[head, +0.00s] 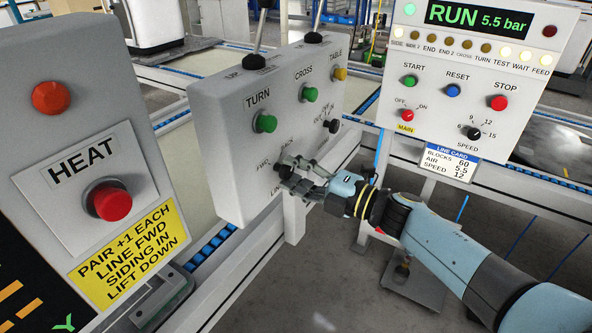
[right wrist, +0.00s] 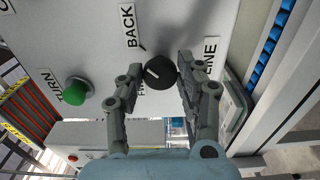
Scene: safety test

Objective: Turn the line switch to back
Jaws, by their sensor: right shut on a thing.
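The line switch is a black round knob (right wrist: 160,74) low on the grey control box (head: 222,150), with a BACK label (right wrist: 129,26) and a partly covered FWD label (right wrist: 141,88) beside it. A short white mark on the knob points toward the left of the right wrist view, between the two labels. My right gripper (head: 287,171) is at the knob in the head view. In the right wrist view its two fingers (right wrist: 158,80) stand on either side of the knob, shut on it. The fingers partly hide the LINE label (right wrist: 210,56). My left gripper is not in view.
Green TURN (head: 265,123) and CROSS (head: 310,94) buttons and a yellow TABLE button (head: 340,74) sit above on the same box. A HEAT panel (head: 95,175) with a red button stands at left. The RUN panel (head: 470,80) stands at right.

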